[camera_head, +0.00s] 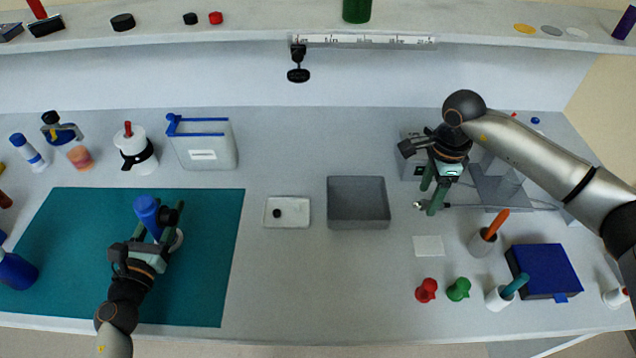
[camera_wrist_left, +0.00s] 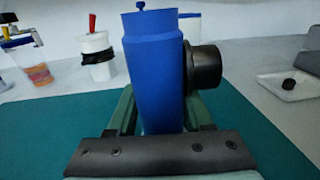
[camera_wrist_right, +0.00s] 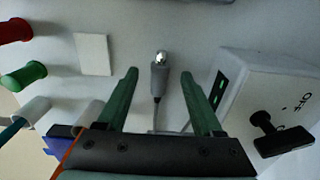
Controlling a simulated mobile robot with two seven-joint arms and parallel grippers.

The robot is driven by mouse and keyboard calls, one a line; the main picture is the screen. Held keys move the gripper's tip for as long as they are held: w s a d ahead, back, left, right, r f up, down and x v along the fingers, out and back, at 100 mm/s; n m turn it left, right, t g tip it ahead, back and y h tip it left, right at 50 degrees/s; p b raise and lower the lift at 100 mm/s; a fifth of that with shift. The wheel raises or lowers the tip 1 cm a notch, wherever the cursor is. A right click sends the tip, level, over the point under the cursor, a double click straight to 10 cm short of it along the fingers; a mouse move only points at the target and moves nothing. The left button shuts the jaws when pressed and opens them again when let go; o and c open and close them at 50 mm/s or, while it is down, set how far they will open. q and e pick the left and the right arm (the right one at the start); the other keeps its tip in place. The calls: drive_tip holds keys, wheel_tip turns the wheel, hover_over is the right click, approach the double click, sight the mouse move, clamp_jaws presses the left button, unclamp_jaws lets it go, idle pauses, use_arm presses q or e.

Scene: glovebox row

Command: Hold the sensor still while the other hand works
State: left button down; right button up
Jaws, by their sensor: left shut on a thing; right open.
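The sensor (camera_head: 147,212) is a blue body with a black round part on its side. My left gripper (camera_head: 160,228) is shut on it over the teal mat (camera_head: 210,270). In the left wrist view the sensor (camera_wrist_left: 155,65) stands upright between the fingers, its black part (camera_wrist_left: 205,67) to the right. My right gripper (camera_head: 430,200) is open and empty, pointing down at the right of the table. In the right wrist view a grey cable plug (camera_wrist_right: 159,78) with a shiny metal tip lies between the open fingers, not gripped; its cable runs back under the gripper.
A pale box with a black switch (camera_wrist_right: 268,130) stands beside my right gripper. A grey bin (camera_head: 358,203) and a white tray with a black cap (camera_head: 288,220) lie mid-table. Red (camera_head: 427,291) and green (camera_head: 459,289) pegs, cups and a blue box (camera_head: 545,270) crowd the front right.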

wheel_tip(320, 180, down, 2)
drive_tip(key=shift+f, duration=0.1)
clamp_jaws()
idle(0.5)
